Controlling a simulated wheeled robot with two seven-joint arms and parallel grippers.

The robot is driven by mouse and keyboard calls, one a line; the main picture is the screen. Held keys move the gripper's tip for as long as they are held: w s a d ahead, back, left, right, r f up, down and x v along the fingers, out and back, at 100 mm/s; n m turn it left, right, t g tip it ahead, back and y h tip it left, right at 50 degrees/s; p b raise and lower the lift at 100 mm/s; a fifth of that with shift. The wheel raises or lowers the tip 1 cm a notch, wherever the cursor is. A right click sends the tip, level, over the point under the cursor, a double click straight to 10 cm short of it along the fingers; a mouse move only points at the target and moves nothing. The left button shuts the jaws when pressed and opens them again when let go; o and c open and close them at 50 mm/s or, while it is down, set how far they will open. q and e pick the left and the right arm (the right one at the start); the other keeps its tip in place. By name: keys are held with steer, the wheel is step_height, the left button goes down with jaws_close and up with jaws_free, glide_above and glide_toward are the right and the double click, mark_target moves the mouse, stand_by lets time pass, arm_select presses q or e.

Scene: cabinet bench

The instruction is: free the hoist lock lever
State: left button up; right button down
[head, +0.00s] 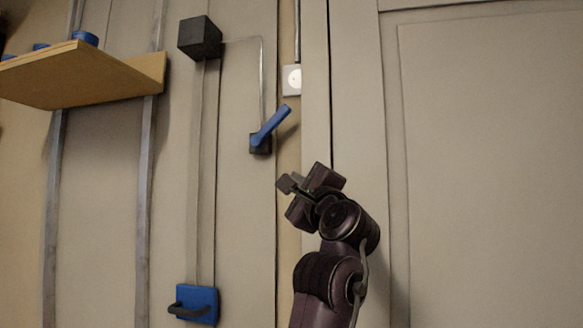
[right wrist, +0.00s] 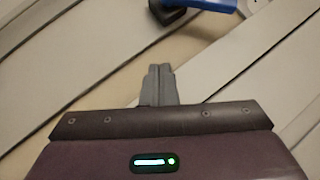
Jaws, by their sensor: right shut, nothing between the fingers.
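The lock lever (head: 271,126) is a blue bar on a small black block (head: 260,144) on the wall panel. It tilts up to the right in the head view. Part of the blue lever (right wrist: 210,4) also shows at the top edge of the right wrist view. My right gripper (head: 287,184) is below and a little right of the lever, apart from it. Its fingers (right wrist: 158,84) are together and empty in the right wrist view. My left gripper is in neither view.
A thin line runs from the lever block up to a black box (head: 200,38). Below that box, a blue block with a dark handle (head: 197,304) sits at the bottom of two vertical lines. A wooden shelf (head: 75,76) juts out at upper left. A large panel (head: 490,150) fills the right.

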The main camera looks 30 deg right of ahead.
mark_target(271, 125)
steer(key=s+d+r+m+t+h, duration=0.1)
steer(key=s+r+m, duration=0.1)
steer(key=s+r, duration=0.3)
steer(key=shift+s+d+m, duration=0.3)
steer(key=shift+m, duration=0.1)
steer(key=shift+w, duration=0.1)
steer(key=p+x, duration=0.1)
steer(key=x, duration=0.2)
steer(key=p+x, duration=0.2)
steer(key=x, duration=0.1)
steer(key=p+x, duration=0.2)
steer(key=x, duration=0.2)
steer(key=shift+d+r, duration=0.1)
steer(key=shift+r, duration=0.2)
steer(key=shift+w+a+r+p, duration=0.95)
steer(key=shift+w+a+r, duration=0.05)
steer(key=shift+r, duration=0.15)
